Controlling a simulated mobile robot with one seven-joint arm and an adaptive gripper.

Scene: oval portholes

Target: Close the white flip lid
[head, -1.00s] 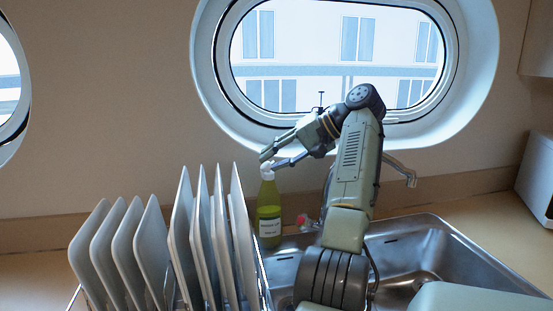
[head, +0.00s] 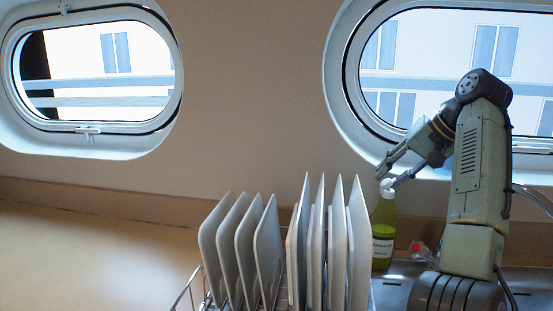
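A green bottle (head: 384,235) with a pale label stands upright on the counter by the sink. Its white top (head: 387,186), where the flip lid is, is small and partly hidden by my fingers; I cannot tell whether the lid stands open or shut. My gripper (head: 389,178) reaches in from the right, pointing down and left, with its fingertips at the height of the white top. The two fingers are spread apart with a gap between them. I cannot tell whether a finger touches the top.
A rack (head: 186,290) with several upright white plates (head: 267,250) stands just left of the bottle. A small red-and-clear item (head: 418,249) lies right of it, near the metal sink (head: 392,283). The counter at left (head: 90,245) is clear.

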